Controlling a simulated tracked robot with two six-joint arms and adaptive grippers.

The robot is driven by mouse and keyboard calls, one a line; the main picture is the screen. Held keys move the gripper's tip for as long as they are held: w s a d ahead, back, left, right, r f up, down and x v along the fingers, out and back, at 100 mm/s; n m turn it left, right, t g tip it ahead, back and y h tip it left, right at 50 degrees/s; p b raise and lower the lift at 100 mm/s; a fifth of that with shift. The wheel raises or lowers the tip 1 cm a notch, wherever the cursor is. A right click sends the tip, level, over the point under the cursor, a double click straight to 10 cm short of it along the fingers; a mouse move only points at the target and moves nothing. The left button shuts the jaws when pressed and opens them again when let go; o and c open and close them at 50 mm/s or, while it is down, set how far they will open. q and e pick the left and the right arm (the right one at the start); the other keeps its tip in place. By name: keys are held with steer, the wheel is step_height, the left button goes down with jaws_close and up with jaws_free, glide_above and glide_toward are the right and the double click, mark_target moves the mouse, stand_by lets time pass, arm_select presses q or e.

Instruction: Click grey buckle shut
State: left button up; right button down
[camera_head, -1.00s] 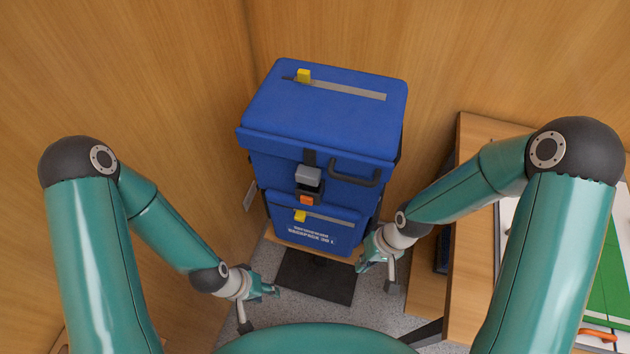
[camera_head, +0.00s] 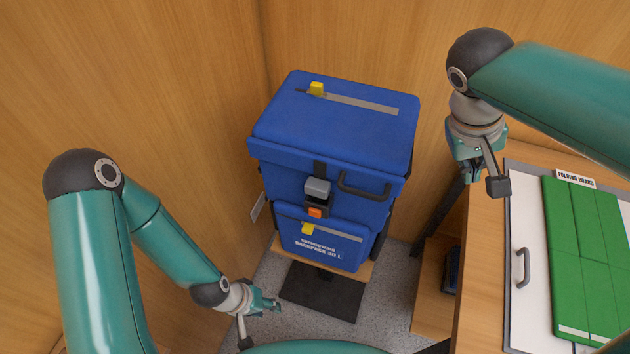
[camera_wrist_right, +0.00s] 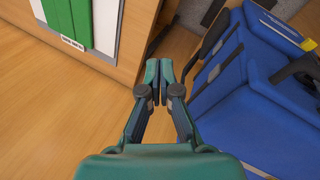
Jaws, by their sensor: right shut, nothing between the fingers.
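A blue backpack (camera_head: 335,130) stands upright in the corner on a small wooden stand. The grey buckle (camera_head: 317,187) is on its front, on a dark strap below the lid. An orange piece (camera_head: 315,212) sits just below the grey part, with a dark part between; I cannot tell whether they are joined. My right gripper (camera_head: 470,175) is raised right of the backpack, apart from it. In the right wrist view its fingers (camera_wrist_right: 159,74) are together and empty, beside the blue backpack (camera_wrist_right: 225,90). My left gripper (camera_head: 274,304) is low, left of the stand, touching nothing visible; its opening is unclear.
Wooden walls close in behind and left. A black carry handle (camera_head: 363,188) is right of the buckle. Space before the backpack is clear.

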mark_target(390, 163)
steer(key=w+a, duration=0.1)
steer(key=a, duration=0.3)
steer(key=w+a+m+y+b, duration=0.1)
steer(key=a, duration=0.3)
steer(key=w+a+y, duration=0.1)
steer(key=a, duration=0.3)
steer(key=shift+w+a+f+m+t, duration=0.2)
steer(key=shift+w+a+m+t, duration=0.1)
steer(key=shift+w+a+t, duration=0.1)
steer(key=shift+m+y, duration=0.5)
steer(key=shift+y, duration=0.3)
steer(key=a+b, duration=0.1)
steer(key=a, duration=0.7)
steer(key=a+f+m, duration=0.1)
steer(key=a, duration=0.1)
steer(key=s+a+m, duration=0.1)
steer(key=a, duration=0.1)
steer(key=shift+a+f+g, duration=0.2)
steer(key=shift+a+g, duration=0.05)
steer(key=shift+g, duration=0.05)
